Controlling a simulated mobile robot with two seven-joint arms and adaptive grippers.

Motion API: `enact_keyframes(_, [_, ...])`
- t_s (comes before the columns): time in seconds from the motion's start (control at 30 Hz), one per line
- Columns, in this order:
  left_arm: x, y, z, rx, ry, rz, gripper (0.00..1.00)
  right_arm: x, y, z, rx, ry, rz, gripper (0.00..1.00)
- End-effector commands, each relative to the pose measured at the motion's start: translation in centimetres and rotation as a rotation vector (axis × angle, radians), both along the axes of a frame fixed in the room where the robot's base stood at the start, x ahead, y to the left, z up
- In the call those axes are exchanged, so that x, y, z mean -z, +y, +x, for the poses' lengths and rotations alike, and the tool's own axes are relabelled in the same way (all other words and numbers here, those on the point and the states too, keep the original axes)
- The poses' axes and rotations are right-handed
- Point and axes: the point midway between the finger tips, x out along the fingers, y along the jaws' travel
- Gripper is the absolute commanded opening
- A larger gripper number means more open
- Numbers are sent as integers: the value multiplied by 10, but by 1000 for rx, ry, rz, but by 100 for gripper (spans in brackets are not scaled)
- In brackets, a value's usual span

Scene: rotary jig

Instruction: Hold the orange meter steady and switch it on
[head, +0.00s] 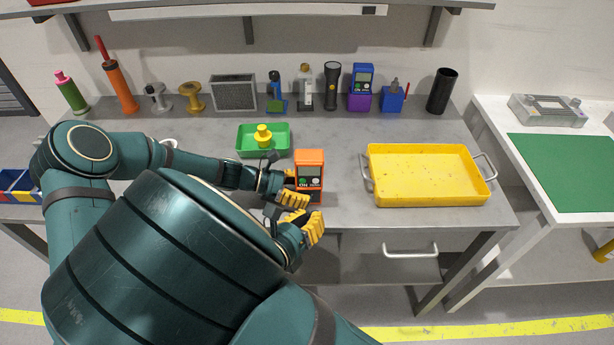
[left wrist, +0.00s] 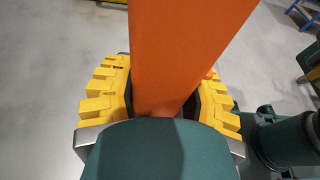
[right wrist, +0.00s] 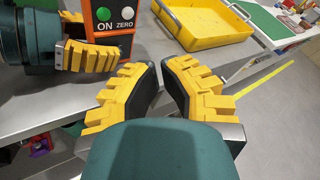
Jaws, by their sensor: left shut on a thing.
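The orange meter (head: 310,158) stands upright near the front edge of the workbench, with a dark screen, a green ON button (right wrist: 103,14) and a white ZERO button (right wrist: 125,15). My left gripper (head: 293,188) is shut on the meter from the left. The left wrist view shows the orange body (left wrist: 180,55) between its yellow fingers. My right gripper (right wrist: 159,68) is slightly open and empty, with a narrow gap between its fingers. In the head view, it (head: 310,225) is in front of and below the meter, apart from it.
A green tray (head: 244,152) with a yellow part stands behind left, and a yellow tray (head: 372,190) stands to the right. Several tools and a blue meter (head: 363,77) line the back. Bench surface between the meter and yellow tray is clear.

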Motion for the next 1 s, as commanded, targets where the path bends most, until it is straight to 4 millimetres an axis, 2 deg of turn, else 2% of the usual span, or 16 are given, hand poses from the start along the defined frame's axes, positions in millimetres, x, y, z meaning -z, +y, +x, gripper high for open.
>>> enact_keyframes(0.3, [0,0,0,0,0,0,27,1,0,42,3,1,3,0])
enact_keyframes(0.5, [0,0,0,0,0,0,27,1,0,60,3,1,2,0])
enact_keyframes(1.0, [0,0,0,0,0,0,27,1,0,66,2,2,2,0])
